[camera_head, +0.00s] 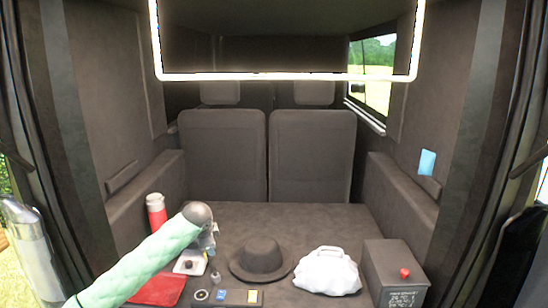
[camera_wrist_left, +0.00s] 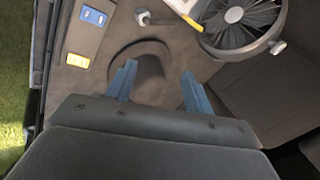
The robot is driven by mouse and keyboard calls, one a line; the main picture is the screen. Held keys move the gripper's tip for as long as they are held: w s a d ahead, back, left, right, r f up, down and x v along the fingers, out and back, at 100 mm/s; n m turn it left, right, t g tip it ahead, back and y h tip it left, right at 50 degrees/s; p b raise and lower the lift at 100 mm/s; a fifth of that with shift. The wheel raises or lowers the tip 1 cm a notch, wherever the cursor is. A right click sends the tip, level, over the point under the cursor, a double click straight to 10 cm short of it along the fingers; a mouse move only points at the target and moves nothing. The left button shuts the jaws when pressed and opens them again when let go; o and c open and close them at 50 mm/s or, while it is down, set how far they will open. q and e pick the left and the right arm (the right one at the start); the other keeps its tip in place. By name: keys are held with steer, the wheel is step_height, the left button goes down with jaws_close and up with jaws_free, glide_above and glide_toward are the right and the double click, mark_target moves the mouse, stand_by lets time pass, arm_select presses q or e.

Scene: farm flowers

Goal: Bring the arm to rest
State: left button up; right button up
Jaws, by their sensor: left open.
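My left arm, in a pale green quilted sleeve (camera_head: 140,265), reaches in from the lower left of the head view over the vehicle's cargo floor. Its gripper is mostly hidden there behind the arm's grey end. In the left wrist view my left gripper (camera_wrist_left: 158,87) has its two blue-grey fingers spread wide with nothing held between them. A dark brimmed hat (camera_head: 261,257) lies on the floor to the right of the arm. The hat (camera_wrist_left: 145,60) appears beyond and between the fingers in the wrist view; whether they touch is unclear. My right gripper is not seen.
A red canister (camera_head: 156,215) stands behind the arm, and a red flat item (camera_head: 160,289) lies beside it. A white bag (camera_head: 326,271) and a dark box (camera_head: 396,275) stand at right. A fan (camera_wrist_left: 242,25) is near the gripper. Bare floor (camera_head: 310,222) lies before the seats.

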arm_select(q)
steer(key=s+d+f+n+t, duration=0.15)
steer(key=s+f+n, duration=0.35)
steer(key=s+f, duration=0.55)
steer(key=s+d+f+n, duration=0.2)
steer(key=s+f+n, duration=0.3)
steer(key=s+f, duration=0.6)
steer(key=s+d+f+g, duration=0.1)
steer(key=s+f+g, duration=0.1)
steer(key=s+f, duration=0.5)
steer(key=s+f+n+g, duration=0.1)
steer(key=s+f, duration=0.7)
steer(key=s, duration=0.8)
steer(key=s+d+f+g+h, duration=0.1)
steer(key=s+f+g, duration=0.2)
steer(key=s+f, duration=0.4)
steer(key=s, duration=0.5)
steer(key=shift+s+d+f+n, duration=0.3)
steer(key=shift+s+f+n, duration=0.05)
steer(key=shift+n, duration=0.05)
